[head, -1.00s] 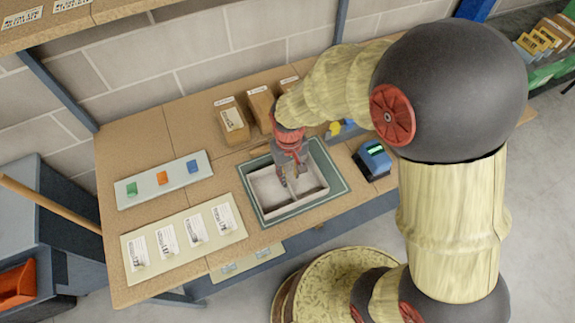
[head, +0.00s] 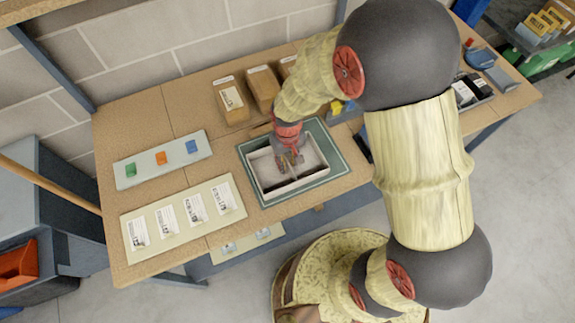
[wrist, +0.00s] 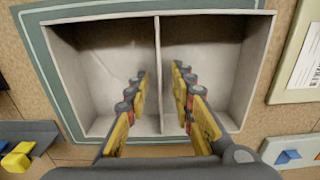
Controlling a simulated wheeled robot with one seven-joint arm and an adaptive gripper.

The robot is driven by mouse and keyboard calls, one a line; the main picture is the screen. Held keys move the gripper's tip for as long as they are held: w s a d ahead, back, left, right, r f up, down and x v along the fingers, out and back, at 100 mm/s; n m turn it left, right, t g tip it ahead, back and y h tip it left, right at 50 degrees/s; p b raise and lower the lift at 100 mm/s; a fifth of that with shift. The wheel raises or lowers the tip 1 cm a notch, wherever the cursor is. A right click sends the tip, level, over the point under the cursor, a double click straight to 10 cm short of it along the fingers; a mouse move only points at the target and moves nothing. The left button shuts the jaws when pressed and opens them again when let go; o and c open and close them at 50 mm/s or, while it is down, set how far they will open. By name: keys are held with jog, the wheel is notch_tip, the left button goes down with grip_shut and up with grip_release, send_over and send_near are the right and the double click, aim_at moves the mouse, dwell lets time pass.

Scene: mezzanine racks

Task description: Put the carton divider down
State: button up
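The carton divider (head: 262,186) is a pale open box with one partition across its middle. It looks level on a green-bordered mat (head: 333,170) on the bench and fills much of the wrist view (wrist: 90,20). My gripper (head: 288,160) reaches down into it from above. In the wrist view my gripper's (wrist: 160,72) yellow-padded fingers stand one on each side of the partition (wrist: 157,60), with a visible gap on both sides. The gripper looks open and holds nothing. My arm hides part of the box's far side in the head view.
A pale strip (head: 128,178) with green, orange and blue blocks and a board (head: 152,240) of labelled cards lie left. Brown cartons (head: 232,98) stand behind. A dark tray (head: 470,92) is at the right. Bare bench shows between them.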

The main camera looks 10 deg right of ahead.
jog(key=shift+c, duration=1)
jog(key=c, duration=0.4)
grip_shut()
jog(key=shift+r, duration=0.2)
